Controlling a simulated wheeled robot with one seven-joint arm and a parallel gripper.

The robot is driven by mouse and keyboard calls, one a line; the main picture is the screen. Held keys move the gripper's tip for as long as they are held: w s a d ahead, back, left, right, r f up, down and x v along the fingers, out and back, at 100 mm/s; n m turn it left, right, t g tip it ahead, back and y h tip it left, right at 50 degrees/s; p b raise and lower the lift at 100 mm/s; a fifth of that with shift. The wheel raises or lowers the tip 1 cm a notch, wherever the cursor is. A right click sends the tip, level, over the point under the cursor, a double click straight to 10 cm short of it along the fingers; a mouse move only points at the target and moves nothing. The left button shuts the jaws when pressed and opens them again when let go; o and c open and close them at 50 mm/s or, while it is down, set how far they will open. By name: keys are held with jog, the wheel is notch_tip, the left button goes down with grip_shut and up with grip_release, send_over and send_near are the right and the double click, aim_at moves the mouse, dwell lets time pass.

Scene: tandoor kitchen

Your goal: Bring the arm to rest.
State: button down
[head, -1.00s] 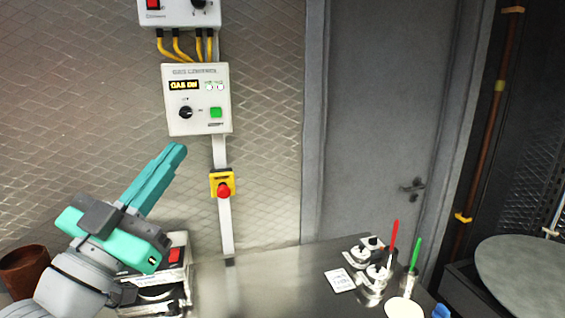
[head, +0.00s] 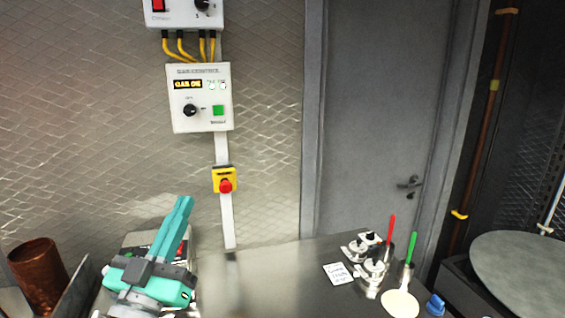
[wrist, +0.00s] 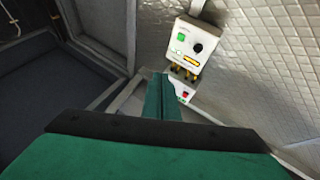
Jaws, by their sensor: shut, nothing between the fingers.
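My gripper (head: 183,205) is teal with its two fingers pressed together, and it points upward at the lower left of the head view. It holds nothing. It is in the air in front of the quilted metal wall, apart from the wall boxes. In the wrist view its shut fingers (wrist: 160,85) show in the middle, with a control box beyond them. The gripper and my wrist hide part of a device on the counter behind them.
A gas control box (head: 201,97) and a red emergency button (head: 225,186) are on the wall. The steel counter (head: 270,275) is bare in the middle. Metal fittings (head: 374,272) and a card (head: 338,273) lie at right. A copper pot (head: 40,275) stands at left.

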jog(key=s+d+f+n+g+y, duration=0.1)
jog(key=s+d+f+n+y, duration=0.1)
jog(key=f, duration=0.9)
jog(key=s+d+f+n+g+y, duration=0.2)
jog(key=d+f+n+y, duration=0.1)
jog(key=f, duration=0.9)
jog(key=s+d+f+n+g+y, duration=0.1)
jog(key=s+d+f+n+y, duration=0.1)
jog(key=f, duration=0.9)
jog(key=s+d+f+m+g, duration=0.1)
jog(key=s+d+f, duration=0.2)
jog(key=s, duration=0.7)
jog(key=s+d+f+m+g+h, duration=0.1)
jog(key=s+d+f, duration=0.3)
jog(key=s, duration=0.5)
jog(key=s+d+f+m+g+h, duration=0.1)
jog(key=s+d+f+m, duration=0.2)
jog(key=s+f, duration=0.4)
jog(key=s+d, duration=0.1)
jog(key=s, duration=0.2)
jog(key=shift+s+f+g, duration=0.15)
jog(key=shift+s+g, duration=0.2)
jog(key=shift+g, duration=0.05)
jog(key=shift+w+a, duration=0.1)
